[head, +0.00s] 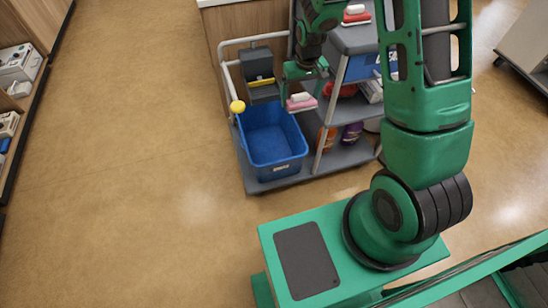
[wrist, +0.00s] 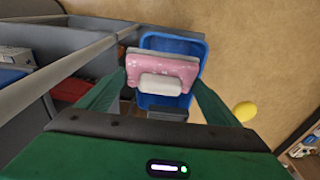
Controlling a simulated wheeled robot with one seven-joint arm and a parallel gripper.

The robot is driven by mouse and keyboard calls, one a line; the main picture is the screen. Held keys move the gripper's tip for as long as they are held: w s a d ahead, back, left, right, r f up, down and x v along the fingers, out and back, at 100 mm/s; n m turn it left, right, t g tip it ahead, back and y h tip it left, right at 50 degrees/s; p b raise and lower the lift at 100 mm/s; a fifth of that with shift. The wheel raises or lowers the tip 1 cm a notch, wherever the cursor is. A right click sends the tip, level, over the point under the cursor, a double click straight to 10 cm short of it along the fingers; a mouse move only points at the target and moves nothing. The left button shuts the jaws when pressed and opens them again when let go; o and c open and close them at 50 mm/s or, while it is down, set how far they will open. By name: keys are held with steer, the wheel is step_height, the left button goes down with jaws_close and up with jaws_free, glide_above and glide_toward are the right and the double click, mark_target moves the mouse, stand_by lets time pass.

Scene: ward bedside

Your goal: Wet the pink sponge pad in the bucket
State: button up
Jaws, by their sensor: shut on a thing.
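The pink sponge pad (wrist: 161,67) has a white block-shaped grip (wrist: 160,84) on top and a grey layer along its far edge. My gripper (wrist: 158,90) is shut on it, with a green finger on each side. In the head view the pad (head: 301,105) hangs from my gripper (head: 303,88), beside the cart's shelves and near the bucket's right back rim. The blue bucket (head: 278,157) stands on the cart's low base. In the wrist view the bucket (wrist: 152,100) lies beyond the pad, partly hidden by it. Its contents are hard to make out.
A grey wringer (head: 257,67) and a yellow ball (head: 237,106) are at the bucket's back and left. The cart's shelves (head: 353,103) hold bottles and other pads right of my gripper. A grey post (head: 329,115) stands close by. The floor at left is clear.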

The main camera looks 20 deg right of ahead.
step_height(320, 180, down, 27)
stand_by(3.0)
steer(key=shift+r, duration=0.15)
stand_by(1.9)
steer(key=shift+r, duration=1.9)
